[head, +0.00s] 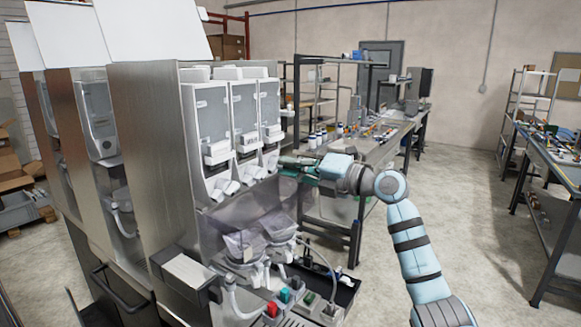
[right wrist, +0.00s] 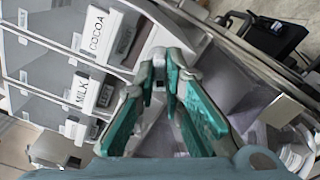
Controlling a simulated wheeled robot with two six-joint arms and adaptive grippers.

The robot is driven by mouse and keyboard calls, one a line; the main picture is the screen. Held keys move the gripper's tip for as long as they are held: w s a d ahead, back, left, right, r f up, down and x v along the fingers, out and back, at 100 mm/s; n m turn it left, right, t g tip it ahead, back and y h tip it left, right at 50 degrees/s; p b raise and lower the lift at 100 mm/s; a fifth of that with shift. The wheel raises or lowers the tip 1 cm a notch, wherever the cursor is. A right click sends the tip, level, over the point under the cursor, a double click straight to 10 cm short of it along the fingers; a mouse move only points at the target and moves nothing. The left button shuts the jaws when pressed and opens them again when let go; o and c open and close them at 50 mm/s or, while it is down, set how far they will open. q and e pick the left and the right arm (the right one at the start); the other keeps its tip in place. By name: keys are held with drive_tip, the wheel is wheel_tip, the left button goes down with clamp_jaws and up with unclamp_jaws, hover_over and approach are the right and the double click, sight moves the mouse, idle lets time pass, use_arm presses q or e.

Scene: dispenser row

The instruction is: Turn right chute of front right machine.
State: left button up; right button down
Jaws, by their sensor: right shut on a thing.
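The front right machine (head: 152,150) is a tall steel dispenser with three clear canisters side by side. Each canister has a white chute at its lower front. The right chute (head: 270,160) is at the canister nearest my right gripper (head: 288,162). In the right wrist view my right gripper (right wrist: 168,72) has its green-padded fingers closed together at the tips, shut on the right chute, most of which they hide. Labels reading COCOA (right wrist: 97,32) and MILK (right wrist: 82,92) show there. My left gripper is not in view.
Below the chutes are mixing bowls (head: 243,245) behind a clear cover. A black tray (head: 335,285) lies low in front. More machines (head: 88,120) stand to the left. A workbench (head: 350,155) stands behind my right arm. The floor (head: 480,240) to the right is open.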

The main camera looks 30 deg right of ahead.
drive_tip(key=shift+f+n+p, duration=0.1)
drive_tip(key=shift+n+p, duration=3.85)
drive_tip(key=shift+n, duration=8.55)
